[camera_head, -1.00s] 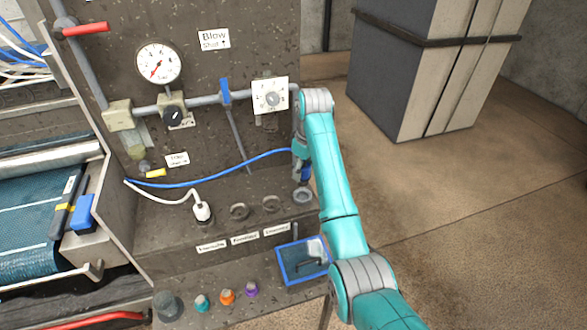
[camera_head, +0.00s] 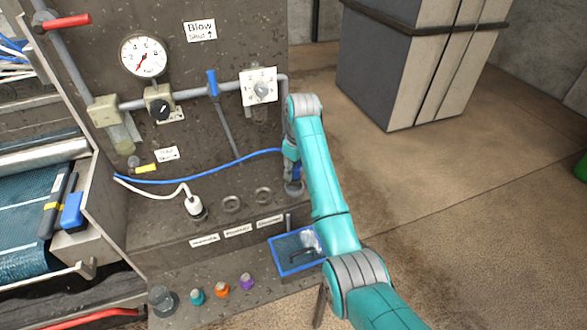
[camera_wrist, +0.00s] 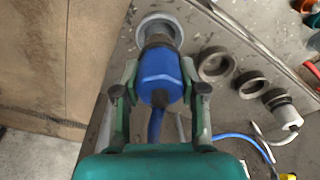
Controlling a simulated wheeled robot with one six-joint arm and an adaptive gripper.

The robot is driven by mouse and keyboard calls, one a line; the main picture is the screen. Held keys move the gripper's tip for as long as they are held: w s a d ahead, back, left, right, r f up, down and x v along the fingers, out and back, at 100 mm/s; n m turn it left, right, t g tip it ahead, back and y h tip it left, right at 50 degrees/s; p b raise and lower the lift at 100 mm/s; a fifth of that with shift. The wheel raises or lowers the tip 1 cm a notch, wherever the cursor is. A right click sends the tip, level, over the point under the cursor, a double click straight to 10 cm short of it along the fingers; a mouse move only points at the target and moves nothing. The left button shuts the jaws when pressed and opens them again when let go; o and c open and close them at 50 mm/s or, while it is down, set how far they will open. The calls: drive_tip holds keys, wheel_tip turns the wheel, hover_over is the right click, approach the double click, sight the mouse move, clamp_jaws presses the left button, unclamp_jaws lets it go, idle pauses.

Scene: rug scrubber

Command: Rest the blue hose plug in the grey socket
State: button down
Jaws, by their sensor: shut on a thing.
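The blue hose plug (camera_wrist: 158,72) is between the two fingers of my gripper (camera_wrist: 159,90), which is shut on it. Its dark tip points at the grey socket (camera_wrist: 172,19), a light grey ring at the top of the wrist view. The tip overlaps the near part of the ring; I cannot tell whether it has entered. In the head view, my gripper (camera_head: 291,164) is upright just above the grey socket (camera_head: 298,192) at the right end of the ledge. The plug is mostly hidden there by my arm. Its blue hose (camera_head: 215,174) runs left.
Two darker empty rings (camera_head: 231,203) (camera_head: 263,195) sit left of the grey socket. A white plug (camera_head: 194,205) stands in another one further left. A blue-rimmed tray (camera_head: 285,269) is below the ledge. A panel with a gauge (camera_head: 144,56) and pipes rises behind.

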drive_tip(key=shift+f, duration=1.55)
idle(0.4)
idle(0.4)
drive_tip(key=c, duration=0.6)
unclamp_jaws()
drive_tip(key=shift+s+d+r, duration=0.1)
drive_tip(key=shift+r, duration=1.15)
drive_tip(key=shift+s+d+r, duration=0.1)
drive_tip(key=shift+d+r, duration=0.05)
drive_tip(key=shift+r, duration=1.1)
drive_tip(key=shift+s+d+r, duration=0.1)
drive_tip(key=shift+r, duration=1.15)
drive_tip(key=shift+d, duration=0.1)
